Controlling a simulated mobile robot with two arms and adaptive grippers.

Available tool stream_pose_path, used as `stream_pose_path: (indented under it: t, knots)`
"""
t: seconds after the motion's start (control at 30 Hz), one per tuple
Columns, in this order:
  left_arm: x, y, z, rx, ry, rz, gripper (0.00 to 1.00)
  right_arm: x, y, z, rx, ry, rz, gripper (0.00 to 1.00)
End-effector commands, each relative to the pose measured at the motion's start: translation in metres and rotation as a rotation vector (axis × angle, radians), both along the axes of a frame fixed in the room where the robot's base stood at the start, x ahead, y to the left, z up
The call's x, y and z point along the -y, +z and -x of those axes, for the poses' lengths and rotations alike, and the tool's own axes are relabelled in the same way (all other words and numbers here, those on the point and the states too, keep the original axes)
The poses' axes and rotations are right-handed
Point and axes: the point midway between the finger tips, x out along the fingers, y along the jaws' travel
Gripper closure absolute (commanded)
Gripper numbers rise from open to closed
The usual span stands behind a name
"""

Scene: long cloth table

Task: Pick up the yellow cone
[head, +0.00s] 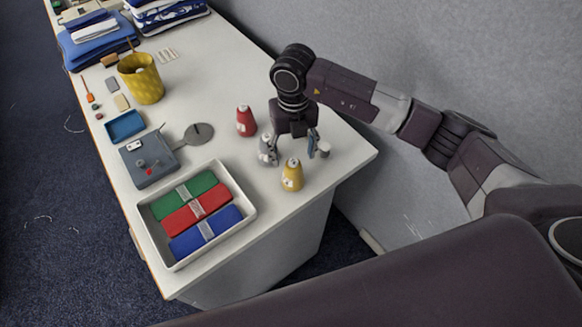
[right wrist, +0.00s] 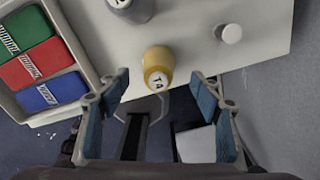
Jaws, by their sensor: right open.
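The yellow cone (head: 292,176) stands upright on the white table near its right front corner. My right gripper (head: 293,150) is open and empty, pointing down above the table just behind the cone in the head view. In the right wrist view the yellow cone (right wrist: 158,66) shows from above, just beyond the gap between the open fingertips (right wrist: 159,84). No finger visibly touches it. My left gripper is in neither view.
A grey cone (head: 266,152) stands close by the gripper's left finger, a red cone (head: 246,121) farther back. A small white cylinder (head: 324,149) is to the right. A white tray (head: 257,212) with three coloured cloth rolls lies left of the yellow cone. Table edges are near.

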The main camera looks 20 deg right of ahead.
Motion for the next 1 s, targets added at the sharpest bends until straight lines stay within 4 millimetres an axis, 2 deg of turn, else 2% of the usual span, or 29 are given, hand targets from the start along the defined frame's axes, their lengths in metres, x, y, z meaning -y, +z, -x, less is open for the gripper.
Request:
stream_pose_path:
  t: [0.1, 0.3, 0.37, 0.53, 0.7, 0.8, 1.0]
  knots:
    - [-0.001, 0.006, 0.004, -0.005, 0.0, -0.001, 0.45, -0.001, -0.012, 0.002, -0.005, 0.001, -0.002, 0.41]
    - [-0.005, 0.02, 0.04, -0.054, -0.001, -0.007, 0.45, -0.001, -0.034, 0.002, -0.006, 0.001, -0.001, 0.41]
    - [-0.006, 0.026, 0.045, -0.062, -0.001, -0.008, 0.45, -0.002, -0.044, 0.002, -0.008, 0.001, -0.003, 0.41]
    - [-0.006, 0.031, 0.037, -0.049, 0.0, -0.009, 0.45, -0.002, -0.067, 0.001, -0.003, 0.001, -0.003, 0.41]
    - [-0.004, 0.032, 0.015, -0.018, -0.001, -0.005, 0.45, -0.002, -0.073, 0.0, -0.001, 0.003, -0.004, 0.41]
    - [-0.004, 0.032, 0.011, -0.012, -0.001, -0.005, 0.45, -0.002, -0.073, 0.0, -0.001, 0.003, -0.004, 0.41]
    - [-0.004, 0.032, 0.014, -0.018, 0.0, -0.005, 0.45, -0.002, -0.073, 0.0, -0.001, 0.003, -0.005, 0.62]
